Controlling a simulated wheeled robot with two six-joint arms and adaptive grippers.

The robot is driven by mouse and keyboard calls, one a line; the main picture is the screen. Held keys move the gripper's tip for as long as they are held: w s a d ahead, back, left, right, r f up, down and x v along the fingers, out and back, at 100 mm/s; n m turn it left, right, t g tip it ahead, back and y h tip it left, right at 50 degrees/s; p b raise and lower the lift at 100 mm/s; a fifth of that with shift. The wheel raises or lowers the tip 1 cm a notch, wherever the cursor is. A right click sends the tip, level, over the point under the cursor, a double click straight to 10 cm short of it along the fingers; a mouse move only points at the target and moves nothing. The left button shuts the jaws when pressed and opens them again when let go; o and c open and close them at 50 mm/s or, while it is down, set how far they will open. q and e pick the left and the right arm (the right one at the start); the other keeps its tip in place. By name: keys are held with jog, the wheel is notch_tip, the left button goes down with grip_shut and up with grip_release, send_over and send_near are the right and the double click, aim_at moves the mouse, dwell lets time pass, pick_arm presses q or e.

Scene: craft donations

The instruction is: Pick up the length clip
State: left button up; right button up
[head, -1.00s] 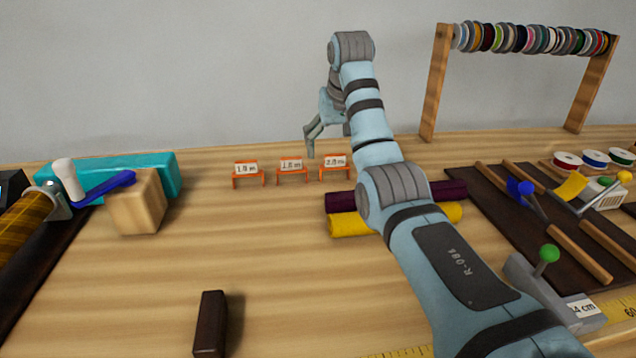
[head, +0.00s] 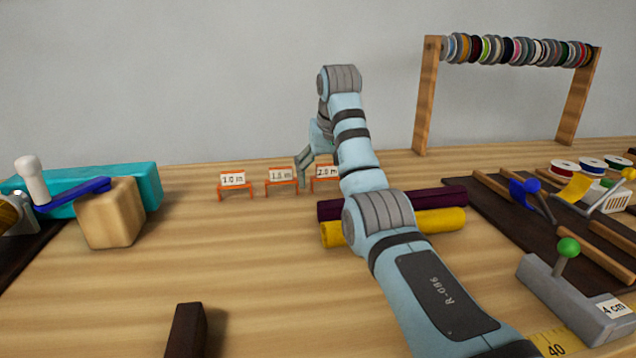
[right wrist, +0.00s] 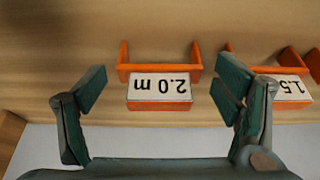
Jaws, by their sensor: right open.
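Three orange length clips with white labels stand in a row near the back of the table: the 1.0 m clip (head: 234,181), the 1.5 m clip (head: 281,177) and the 2.0 m clip (head: 325,172). My right gripper (head: 304,178) is low among them, overlapping the gap between the 1.5 m and 2.0 m clips in the head view. In the right wrist view the open fingers (right wrist: 163,92) lie on either side of the 2.0 m clip (right wrist: 159,91), without visible grip. The right finger lies between it and the 1.5 m clip (right wrist: 292,88). My left gripper is not in view.
Purple (head: 445,196) and yellow (head: 445,221) rolls lie beside my right arm. A ribbon rack (head: 428,95) stands behind at right. A wooden block (head: 108,213) and teal block (head: 145,178) stand left. A dark block (head: 186,330) is at the front. Mid-left table is clear.

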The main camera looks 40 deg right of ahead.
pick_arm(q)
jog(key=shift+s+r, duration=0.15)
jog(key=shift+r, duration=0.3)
pick_arm(e)
jog(key=c, duration=0.9)
jog(key=shift+c, duration=0.2)
jog(key=shift+r, duration=0.2)
notch_tip(320, 180, up, 4)
jog(key=p, duration=0.3)
pick_arm(q)
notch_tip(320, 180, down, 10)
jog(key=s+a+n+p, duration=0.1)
jog(key=p, duration=0.2)
pick_arm(e)
notch_tip(320, 180, up, 4)
jog(key=shift+r, duration=0.25)
notch_tip(320, 180, up, 3)
jog(key=shift+r+p, duration=0.1)
jog(key=shift+p, duration=1)
notch_tip(320, 180, up, 8)
jog(key=p, duration=0.5)
send_over(327, 164)
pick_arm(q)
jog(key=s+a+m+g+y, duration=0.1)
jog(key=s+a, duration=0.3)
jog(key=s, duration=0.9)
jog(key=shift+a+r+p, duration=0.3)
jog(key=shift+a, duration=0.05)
